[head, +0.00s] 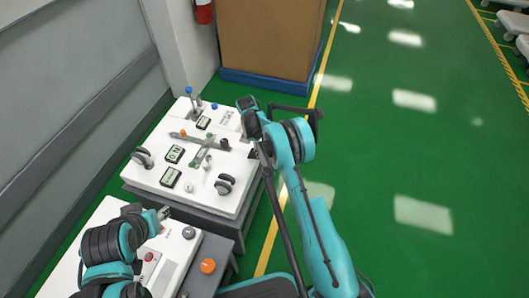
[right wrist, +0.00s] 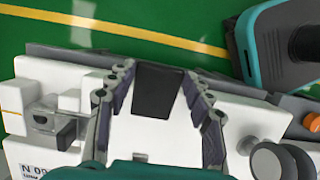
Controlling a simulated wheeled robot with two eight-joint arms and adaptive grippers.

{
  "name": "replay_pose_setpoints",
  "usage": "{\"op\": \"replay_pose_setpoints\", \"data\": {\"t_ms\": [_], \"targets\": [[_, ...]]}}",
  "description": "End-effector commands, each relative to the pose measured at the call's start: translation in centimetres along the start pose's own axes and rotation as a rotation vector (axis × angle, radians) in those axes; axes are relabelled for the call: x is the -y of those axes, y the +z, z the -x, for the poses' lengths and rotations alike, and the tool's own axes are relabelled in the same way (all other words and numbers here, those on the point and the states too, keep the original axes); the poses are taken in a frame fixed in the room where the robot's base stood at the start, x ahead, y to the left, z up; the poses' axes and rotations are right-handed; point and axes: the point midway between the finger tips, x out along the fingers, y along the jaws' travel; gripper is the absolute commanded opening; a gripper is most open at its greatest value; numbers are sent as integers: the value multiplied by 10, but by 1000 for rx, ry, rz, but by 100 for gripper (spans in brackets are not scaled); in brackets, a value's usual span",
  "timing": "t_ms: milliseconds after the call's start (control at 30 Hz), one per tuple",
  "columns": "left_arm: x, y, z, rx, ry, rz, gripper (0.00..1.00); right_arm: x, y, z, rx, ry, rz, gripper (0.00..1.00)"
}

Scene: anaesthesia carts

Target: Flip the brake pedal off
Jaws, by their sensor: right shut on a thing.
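A black block (right wrist: 158,92), which may be the brake pedal, sits between the fingers of my right gripper (right wrist: 159,82) in the right wrist view. The fingers flank it on both sides, at the edge of a white panel. In the head view my right arm reaches to the right edge of the white control panel (head: 232,190); its fingers and the block are mostly hidden there by the arm. My left gripper (head: 163,213) is over the nearer white console, with its small grey fingers pointing right, too small to tell whether they are open.
The panel carries several levers, knobs and labels, with an orange-tipped lever (head: 183,133) in the middle. The nearer console has an orange knob (head: 208,266). A brown cabinet (head: 270,35) stands behind. A grey wall is on the left. Green floor (head: 430,150) is clear on the right.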

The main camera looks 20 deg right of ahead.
Motion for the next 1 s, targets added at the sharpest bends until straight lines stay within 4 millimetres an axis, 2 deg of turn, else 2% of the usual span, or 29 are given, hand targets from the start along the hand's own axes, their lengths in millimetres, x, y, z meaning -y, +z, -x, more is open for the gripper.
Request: {"op": "replay_pose_setpoints", "data": {"t_ms": [233, 667, 700, 767, 1000], "targets": [[0, 1, -1, 0, 0, 0, 40, 0, -2, 4, 62, 1, 0, 0], [0, 1, -1, 0, 0, 0, 40, 0, -2, 5, 72, -1, 0, 0], [0, 1, -1, 0, 0, 0, 40, 0, -2, 5, 72, -1, 0, 56], [0, 1, -1, 0, 0, 0, 40, 0, -2, 5, 72, -1, 0, 72], [0, 1, -1, 0, 0, 0, 40, 0, -2, 4, 71, -1, 0, 72]]}}
